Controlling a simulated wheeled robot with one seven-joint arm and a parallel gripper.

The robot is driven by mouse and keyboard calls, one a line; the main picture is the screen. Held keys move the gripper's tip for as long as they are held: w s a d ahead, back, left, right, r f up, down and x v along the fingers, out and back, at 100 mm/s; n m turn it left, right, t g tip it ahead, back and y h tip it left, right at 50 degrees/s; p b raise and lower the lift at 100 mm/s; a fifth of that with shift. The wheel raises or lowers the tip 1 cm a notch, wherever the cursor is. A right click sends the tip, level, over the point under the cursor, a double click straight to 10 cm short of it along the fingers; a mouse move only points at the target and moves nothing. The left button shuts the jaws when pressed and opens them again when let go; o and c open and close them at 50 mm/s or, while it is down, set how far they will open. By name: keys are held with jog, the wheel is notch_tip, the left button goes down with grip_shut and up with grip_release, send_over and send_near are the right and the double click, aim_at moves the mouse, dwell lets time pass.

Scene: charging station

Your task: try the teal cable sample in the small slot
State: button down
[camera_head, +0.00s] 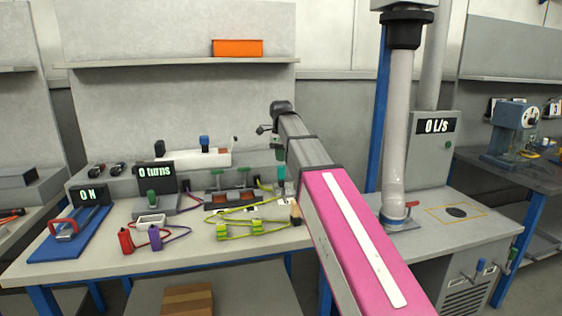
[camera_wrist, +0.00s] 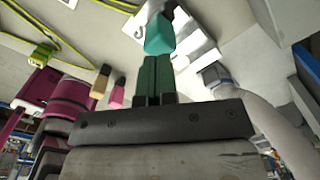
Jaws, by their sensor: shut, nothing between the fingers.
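My gripper (camera_wrist: 160,58) is shut and empty, with its dark green fingers together. The teal cable sample (camera_wrist: 160,35) is a small block just beyond the fingertips in the wrist view. It stands over or in a white plate (camera_wrist: 187,22), on which a letter S partly shows. I cannot tell whether the fingers touch the sample or how deep it sits. In the head view, the teal sample (camera_head: 281,173) shows below my gripper at the right part of the bench. The small slot itself is hidden.
A tan block (camera_head: 295,212) and a magenta block (camera_wrist: 117,92) stand close by. A yellow-green cable (camera_head: 236,209) with green clips lies left. A pale duct (camera_head: 397,150) rises at right. Red and purple pieces (camera_head: 154,238) sit at the front left.

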notch_tip(320, 180, up, 11)
jog(key=shift+r, duration=0.2)
dwell(0.5)
jog(key=shift+f, duration=0.1)
jog(key=shift+f, duration=6.45)
jog(key=shift+f, duration=0.3)
notch_tip(320, 180, up, 14)
jog(key=shift+f, duration=0.15)
jog(key=shift+s, duration=0.15)
